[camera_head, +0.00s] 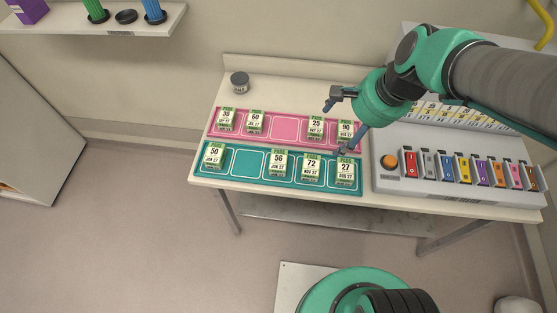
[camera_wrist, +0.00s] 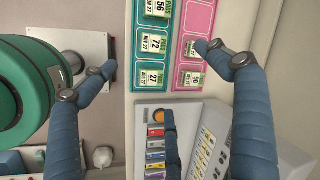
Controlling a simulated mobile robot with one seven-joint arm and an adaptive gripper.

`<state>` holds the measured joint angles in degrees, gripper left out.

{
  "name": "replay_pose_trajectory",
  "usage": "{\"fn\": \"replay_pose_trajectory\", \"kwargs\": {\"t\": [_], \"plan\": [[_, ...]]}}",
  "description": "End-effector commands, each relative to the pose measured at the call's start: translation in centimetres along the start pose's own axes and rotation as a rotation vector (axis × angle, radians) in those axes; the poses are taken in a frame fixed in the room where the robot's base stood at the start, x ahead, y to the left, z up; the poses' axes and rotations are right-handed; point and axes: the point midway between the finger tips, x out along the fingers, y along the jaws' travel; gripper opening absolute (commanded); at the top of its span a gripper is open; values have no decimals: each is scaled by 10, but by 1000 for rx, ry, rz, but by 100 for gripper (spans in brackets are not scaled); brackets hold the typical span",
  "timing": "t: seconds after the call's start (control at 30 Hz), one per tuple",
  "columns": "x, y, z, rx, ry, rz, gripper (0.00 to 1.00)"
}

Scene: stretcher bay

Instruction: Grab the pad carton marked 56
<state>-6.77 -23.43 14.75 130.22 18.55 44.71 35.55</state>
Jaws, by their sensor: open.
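The pad carton marked 56 (camera_head: 277,163) stands in the teal tray (camera_head: 250,163), in the front row between an empty slot and the carton marked 72 (camera_head: 311,168). In the wrist view the 56 carton (camera_wrist: 158,8) shows at the top edge, partly cut off. My gripper (camera_head: 338,125) is open and empty, above the right part of the trays near the cartons marked 25 (camera_head: 316,127) and 90 (camera_head: 345,131). In the wrist view its fingers spread wide on either side of the teal tray. It is right of the 56 carton and apart from it.
Cartons marked 50 (camera_head: 214,156) and 27 (camera_head: 345,172) share the teal tray. The pink tray (camera_head: 285,128) behind holds cartons 35 (camera_head: 226,119) and 60 (camera_head: 256,122). A grey rack with coloured items (camera_head: 440,182) stands right.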

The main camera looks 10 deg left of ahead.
Motion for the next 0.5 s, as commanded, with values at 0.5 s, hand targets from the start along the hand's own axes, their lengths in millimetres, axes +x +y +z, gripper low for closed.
{"fn": "replay_pose_trajectory", "kwargs": {"t": [0.5], "plan": [[142,-59,20,700,-204,114,88]]}}
